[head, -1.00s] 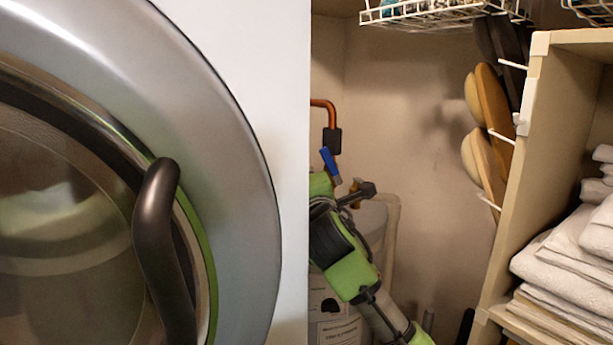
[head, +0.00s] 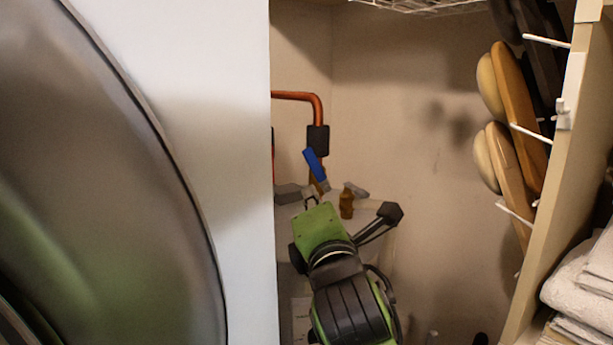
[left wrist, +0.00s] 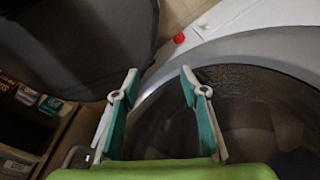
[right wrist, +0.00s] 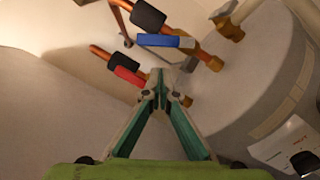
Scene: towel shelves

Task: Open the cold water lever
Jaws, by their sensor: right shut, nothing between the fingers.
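The cold water lever (head: 314,166) is blue and sits on a copper pipe beside the tank, tilted in the head view. In the right wrist view the blue lever (right wrist: 164,41) lies nearly level, pointing left from its brass valve. My right gripper (right wrist: 159,76) is shut and empty. Its tips show just below the blue lever and right of a red lever (right wrist: 129,77); I cannot tell whether they touch anything. In the head view its green body is below the blue lever. My left gripper (left wrist: 160,72) is open and empty, in front of the round washer door (left wrist: 235,95).
The white washer side (head: 225,90) bounds the left of the nook. At the right, a shelf panel (head: 570,190) carries wooden brushes (head: 515,115) on pegs and towels (head: 582,290). A grey tank (right wrist: 240,85) stands behind the valves.

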